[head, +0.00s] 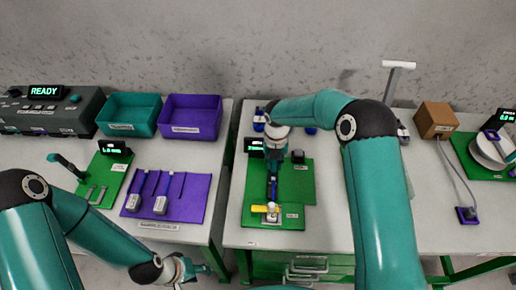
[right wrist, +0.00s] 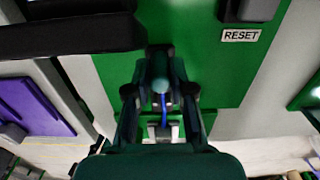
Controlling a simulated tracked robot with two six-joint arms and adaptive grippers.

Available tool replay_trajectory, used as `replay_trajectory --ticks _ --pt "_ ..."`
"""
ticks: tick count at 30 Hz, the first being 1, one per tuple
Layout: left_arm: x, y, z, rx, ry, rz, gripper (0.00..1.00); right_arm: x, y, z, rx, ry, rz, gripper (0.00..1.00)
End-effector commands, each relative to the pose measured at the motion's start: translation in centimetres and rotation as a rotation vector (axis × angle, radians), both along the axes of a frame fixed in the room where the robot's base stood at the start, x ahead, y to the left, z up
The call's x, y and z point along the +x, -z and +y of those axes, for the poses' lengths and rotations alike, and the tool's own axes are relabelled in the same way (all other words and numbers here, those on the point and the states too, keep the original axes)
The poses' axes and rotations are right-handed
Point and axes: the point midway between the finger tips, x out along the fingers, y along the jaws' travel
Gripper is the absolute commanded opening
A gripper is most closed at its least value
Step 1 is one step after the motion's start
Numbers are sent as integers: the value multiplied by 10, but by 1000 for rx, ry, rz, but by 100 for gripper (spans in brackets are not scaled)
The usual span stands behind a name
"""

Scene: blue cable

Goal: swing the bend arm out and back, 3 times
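The bend fixture stands on the middle green plate (head: 293,187), with a black display at its back left and a yellow bar (head: 265,208) at its front. A blue cable (right wrist: 164,108) runs along it. My right gripper (head: 272,176) points down at the fixture. In the right wrist view its fingers (right wrist: 160,82) close in on both sides of a round teal knob (right wrist: 160,68), which looks like the bend arm's handle. The gripper hides most of the bend arm in the head view. My left gripper (head: 198,271) is low at the front, away from the fixture; its finger opening is unclear.
A purple mat (head: 195,205) with tools lies left of the gap between the tables. Teal (head: 130,115) and purple (head: 190,118) bins stand behind it. A green plate with a lever (head: 68,166) is further left. A brown box (head: 435,120) and a reel (head: 492,147) are at right.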

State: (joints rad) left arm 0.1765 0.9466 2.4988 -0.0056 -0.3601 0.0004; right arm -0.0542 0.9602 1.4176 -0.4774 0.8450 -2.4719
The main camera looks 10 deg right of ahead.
Motion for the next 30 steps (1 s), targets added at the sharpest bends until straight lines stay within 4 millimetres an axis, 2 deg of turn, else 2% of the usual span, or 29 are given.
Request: replay_trajectory --ticks 1,5,6,17,30 --pt "0 0 0 0 0 0 40 0 0 2 3 -1 -2 29" --pt "0 0 0 0 0 0 40 0 0 2 3 -1 -2 48" --pt "0 0 0 0 0 0 40 0 0 1 3 -1 -2 50" --pt "0 -2 0 0 0 0 40 0 -3 1 2 -1 -2 50" --pt "0 -24 0 0 0 0 40 0 -37 1 2 -1 -2 50"
